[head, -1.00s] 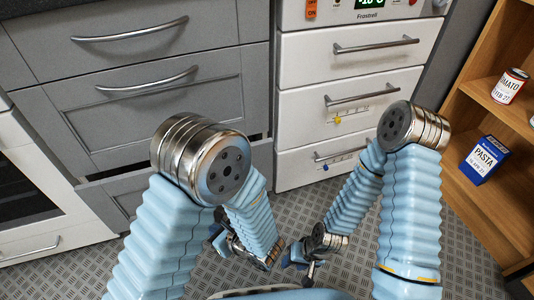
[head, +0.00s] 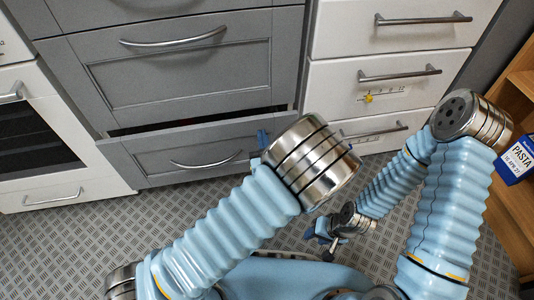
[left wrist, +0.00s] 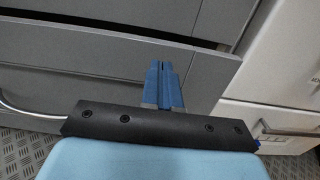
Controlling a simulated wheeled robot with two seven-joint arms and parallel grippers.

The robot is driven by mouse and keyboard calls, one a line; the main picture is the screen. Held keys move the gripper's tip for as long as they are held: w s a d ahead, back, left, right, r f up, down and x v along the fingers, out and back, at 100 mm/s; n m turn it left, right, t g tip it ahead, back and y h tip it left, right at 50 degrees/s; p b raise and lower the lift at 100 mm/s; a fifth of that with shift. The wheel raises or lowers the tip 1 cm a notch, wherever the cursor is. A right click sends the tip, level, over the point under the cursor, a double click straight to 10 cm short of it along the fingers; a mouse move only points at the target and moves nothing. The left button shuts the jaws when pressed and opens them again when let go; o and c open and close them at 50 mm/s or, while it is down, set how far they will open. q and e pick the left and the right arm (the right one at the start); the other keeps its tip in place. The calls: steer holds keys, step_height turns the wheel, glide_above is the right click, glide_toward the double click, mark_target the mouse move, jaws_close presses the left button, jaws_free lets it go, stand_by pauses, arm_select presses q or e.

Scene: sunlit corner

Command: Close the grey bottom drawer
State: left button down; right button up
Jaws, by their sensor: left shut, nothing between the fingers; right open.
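The grey bottom drawer (head: 150,155) stands slightly open in the head view, with a dark gap along its top edge and a curved metal handle (head: 205,163). Its front also fills the middle of the left wrist view (left wrist: 90,75). My left gripper (head: 262,138) is shut and empty, at the right end of the drawer front, partly hidden by my arm. Its blue fingers (left wrist: 163,85) point at the drawer front in the left wrist view; I cannot tell whether they touch it. My right gripper (head: 328,238) is open and empty, low over the floor.
Closed grey drawers (head: 190,65) are above. A white drawer unit (head: 385,75) stands to the right and a white oven (head: 45,145) to the left. A wooden shelf (head: 510,215) with a blue pasta box (head: 515,158) is at far right. Patterned floor (head: 80,240) is clear in front.

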mark_target(259, 123)
arm_select(q)
steer(key=shift+x, duration=1.5)
steer(key=x, duration=0.4)
steer(key=shift+w+a, duration=0.15)
steer(key=shift+w, duration=0.25)
steer(key=shift+w+r, duration=0.1)
steer(key=shift+a, duration=0.1)
